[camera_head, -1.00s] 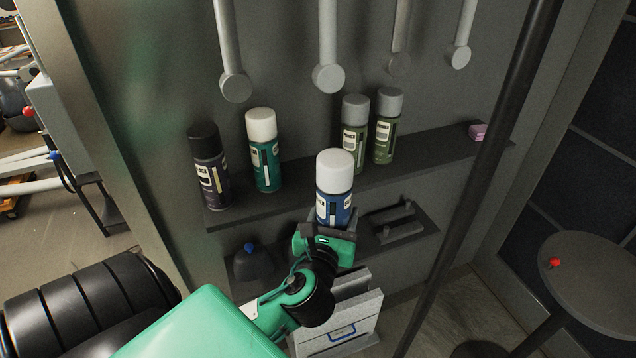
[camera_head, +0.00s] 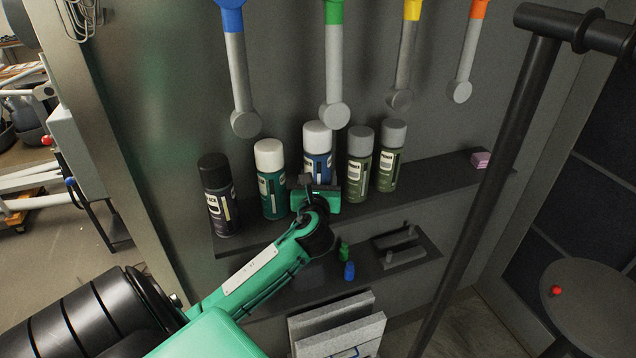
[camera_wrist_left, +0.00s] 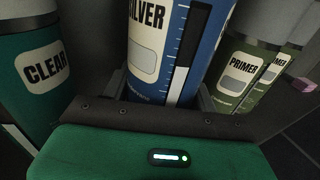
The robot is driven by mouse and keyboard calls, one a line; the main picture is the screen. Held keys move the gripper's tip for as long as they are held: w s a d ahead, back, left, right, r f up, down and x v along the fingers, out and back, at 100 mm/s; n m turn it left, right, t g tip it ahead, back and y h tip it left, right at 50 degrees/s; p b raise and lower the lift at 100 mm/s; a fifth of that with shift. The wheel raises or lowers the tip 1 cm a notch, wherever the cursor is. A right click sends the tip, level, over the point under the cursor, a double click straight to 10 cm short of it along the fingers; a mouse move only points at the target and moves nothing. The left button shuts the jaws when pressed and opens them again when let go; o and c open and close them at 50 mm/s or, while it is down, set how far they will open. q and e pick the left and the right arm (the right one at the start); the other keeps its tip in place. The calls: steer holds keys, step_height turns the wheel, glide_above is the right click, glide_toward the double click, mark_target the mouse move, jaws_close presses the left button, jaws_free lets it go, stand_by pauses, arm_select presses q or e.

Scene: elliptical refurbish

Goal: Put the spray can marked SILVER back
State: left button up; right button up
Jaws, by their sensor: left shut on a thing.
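The SILVER spray can (camera_head: 317,140) is blue with a pale grey cap and stands upright among the row of cans on the upper shelf (camera_head: 440,178). My left gripper (camera_head: 318,190) is shut around its lower body; the wrist view shows the SILVER label (camera_wrist_left: 150,45) close between the fingers (camera_wrist_left: 160,100). The CLEAR can (camera_head: 270,182) is close on its left and a PRIMER can (camera_head: 359,160) close on its right. Whether the can's base touches the shelf is hidden by the gripper. My right gripper is not in view.
A black can (camera_head: 219,200) stands at the shelf's left end, a second PRIMER can (camera_head: 391,155) further right. A pink block (camera_head: 481,159) lies at the right end. Tools with coloured handles hang above. A dark upright pole (camera_head: 480,200) crosses the front right.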

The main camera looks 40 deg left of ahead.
arm_select(q)
steer(key=shift+w+a+r, duration=0.1)
steer(key=shift+w+a, duration=0.25)
steer(key=shift+w, duration=0.05)
steer(key=shift+w+a+f, duration=0.1)
steer(key=shift+f, duration=0.1)
steer(key=shift+f+p, duration=0.35)
steer(key=shift+f, duration=1.3)
steer(key=o, duration=1.4)
steer(key=shift+f, duration=0.15)
